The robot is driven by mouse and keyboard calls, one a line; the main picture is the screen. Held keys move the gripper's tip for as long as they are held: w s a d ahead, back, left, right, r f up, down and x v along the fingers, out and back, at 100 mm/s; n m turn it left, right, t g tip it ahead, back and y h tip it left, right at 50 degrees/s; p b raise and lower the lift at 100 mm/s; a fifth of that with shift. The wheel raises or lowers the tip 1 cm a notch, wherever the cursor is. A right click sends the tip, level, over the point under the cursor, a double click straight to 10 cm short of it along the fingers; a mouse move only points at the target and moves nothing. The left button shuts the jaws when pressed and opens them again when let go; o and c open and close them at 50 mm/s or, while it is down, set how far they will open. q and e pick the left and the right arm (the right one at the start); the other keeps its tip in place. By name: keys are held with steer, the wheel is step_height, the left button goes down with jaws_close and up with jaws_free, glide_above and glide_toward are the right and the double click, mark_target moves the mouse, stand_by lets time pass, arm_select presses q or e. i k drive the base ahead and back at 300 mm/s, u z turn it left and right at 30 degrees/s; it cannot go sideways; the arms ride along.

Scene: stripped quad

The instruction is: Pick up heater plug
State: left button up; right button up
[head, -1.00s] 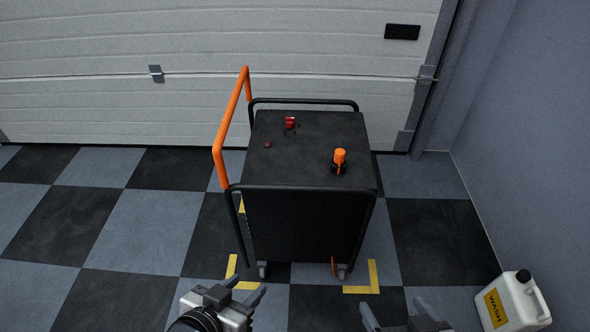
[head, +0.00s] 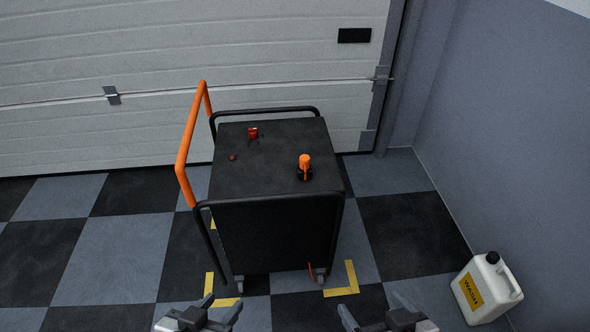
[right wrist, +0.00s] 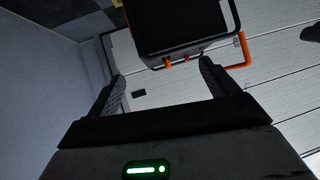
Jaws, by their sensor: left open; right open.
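A black cart (head: 275,235) stands in the middle of the head view. On its top, near the right front, is an upright orange piece with a black base (head: 305,165), which looks like the heater plug. A small red piece (head: 253,133) stands further back. My left gripper (head: 219,305) is open and empty at the bottom, short of the cart. My right gripper (head: 375,308) is open and empty at the bottom right, apart from the cart. In the right wrist view the cart (right wrist: 180,25) shows beyond the open fingers (right wrist: 162,72), its small top pieces too unclear to tell apart.
The cart has an orange handle (head: 182,160) on its left and black rails along its top edges. A white wash canister (head: 487,288) stands on the floor at right. Yellow corner marks (head: 345,282) lie around the cart. A garage door (head: 60,70) is behind; checkered floor is clear at left.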

mark_target(304, 159)
steer(key=z, duration=0.95)
steer(key=i, duration=1.4)
steer(key=u, duration=1.1)
